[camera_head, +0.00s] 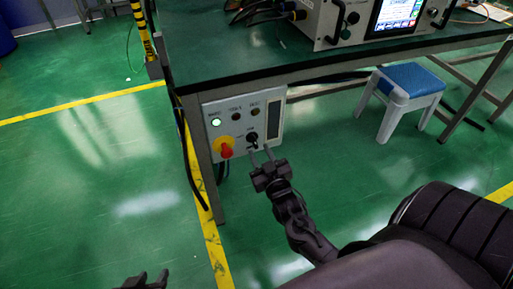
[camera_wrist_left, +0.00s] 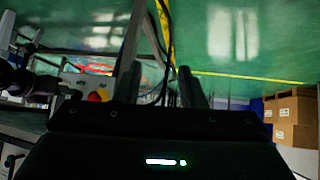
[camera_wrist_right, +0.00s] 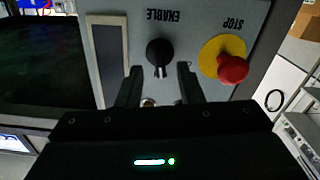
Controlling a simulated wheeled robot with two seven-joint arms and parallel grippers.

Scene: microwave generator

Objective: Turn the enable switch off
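The enable switch is a black rotary knob (camera_wrist_right: 160,52) on a light grey control panel (camera_head: 273,98). In the right wrist view it appears under the upside-down word ENABLE, with a pale mark on its lower part. In the head view the knob (camera_head: 252,138) is right of the red stop button. My right gripper (camera_wrist_right: 158,76) is open, its fingers spread on either side just below the knob in that view. Contact with the knob cannot be told. In the head view this gripper (camera_head: 262,154) is in front of the panel. My left gripper (camera_head: 147,279) is open and empty at the bottom edge.
The red stop button (camera_wrist_right: 233,69) on its yellow ring is close beside the knob. A lit indicator (camera_head: 216,122) is on the panel. The green table (camera_head: 225,65) bears an instrument (camera_head: 325,20). A blue-topped stool (camera_head: 410,80) stands right. Open floor lies left.

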